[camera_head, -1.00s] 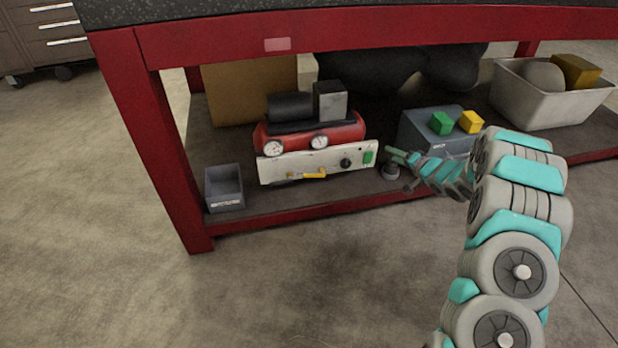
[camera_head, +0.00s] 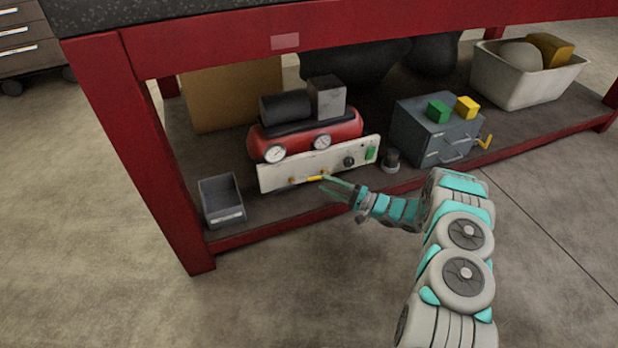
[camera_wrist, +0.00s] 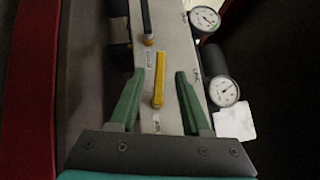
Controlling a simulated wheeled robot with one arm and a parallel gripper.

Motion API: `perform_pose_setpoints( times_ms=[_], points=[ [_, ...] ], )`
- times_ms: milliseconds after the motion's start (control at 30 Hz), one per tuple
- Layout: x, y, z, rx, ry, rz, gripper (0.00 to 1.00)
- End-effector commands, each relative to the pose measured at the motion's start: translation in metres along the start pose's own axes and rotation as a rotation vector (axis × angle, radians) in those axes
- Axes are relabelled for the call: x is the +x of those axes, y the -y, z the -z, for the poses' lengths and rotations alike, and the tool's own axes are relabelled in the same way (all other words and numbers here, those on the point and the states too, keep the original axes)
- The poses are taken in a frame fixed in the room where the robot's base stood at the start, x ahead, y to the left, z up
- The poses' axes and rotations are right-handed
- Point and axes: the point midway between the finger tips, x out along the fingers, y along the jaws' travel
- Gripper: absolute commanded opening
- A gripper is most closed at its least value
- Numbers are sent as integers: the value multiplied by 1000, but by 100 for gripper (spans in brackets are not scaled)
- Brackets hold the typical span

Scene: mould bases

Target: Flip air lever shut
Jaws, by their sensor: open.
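The yellow lever (camera_head: 315,179) is on the lower part of a white panel (camera_head: 280,178) on the front of a red compressor (camera_head: 300,138). It lies lengthwise along the panel. In the wrist view the yellow lever (camera_wrist: 158,90) stands between my two green fingers, with gaps on both sides. My gripper (camera_wrist: 159,72) is open and empty, its fingertips close to the panel. In the head view my gripper (camera_head: 324,184) reaches the lever from the right.
Two round gauges (camera_head: 275,154) sit above the panel. A black knob (camera_head: 349,161) and a green switch (camera_head: 371,153) are at its right end. A grey bin (camera_head: 221,201) stands left, a grey drawer box (camera_head: 435,130) right. The red bench beam (camera_head: 330,39) runs overhead.

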Motion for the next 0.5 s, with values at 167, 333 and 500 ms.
perform_pose_setpoints(
  times_ms=[167,333,500],
  points=[
    [30,-1,-1,0,3,-3,48],
    [48,-1,0,-1,1,-3,48],
    [54,-1,0,-1,-1,-2,48]
  ],
)
